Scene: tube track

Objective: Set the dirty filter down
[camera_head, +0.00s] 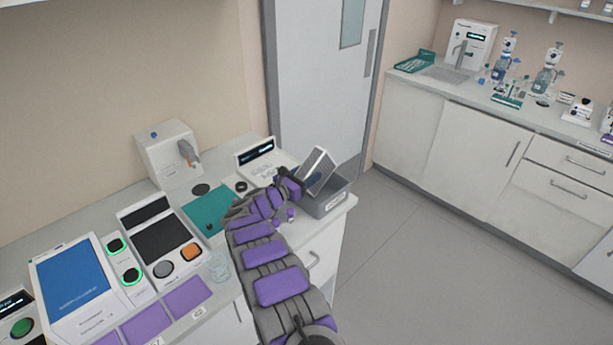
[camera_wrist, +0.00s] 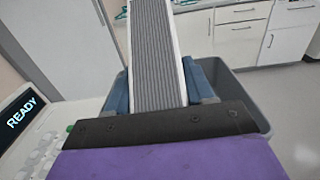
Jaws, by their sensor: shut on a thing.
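The dirty filter (camera_head: 318,170) is a flat panel with a pale frame and grey pleats. It also shows in the wrist view (camera_wrist: 155,50), standing up from between my fingers. My gripper (camera_head: 297,182) is shut on it, with a blue-grey finger on each side of the filter in the wrist view (camera_wrist: 157,85). The filter is tilted and held above or at the grey bin (camera_head: 328,206) at the counter's right end. The bin's rim (camera_wrist: 262,120) shows behind my gripper in the wrist view. I cannot tell whether the filter touches the bin.
A white device with a READY display (camera_wrist: 22,113) stands left of the bin. A teal mat (camera_head: 207,208), a clear beaker (camera_head: 219,267) and several panels with buttons occupy the counter (camera_head: 332,216). A door (camera_head: 322,90) stands behind. Open floor (camera_head: 400,250) lies to the right.

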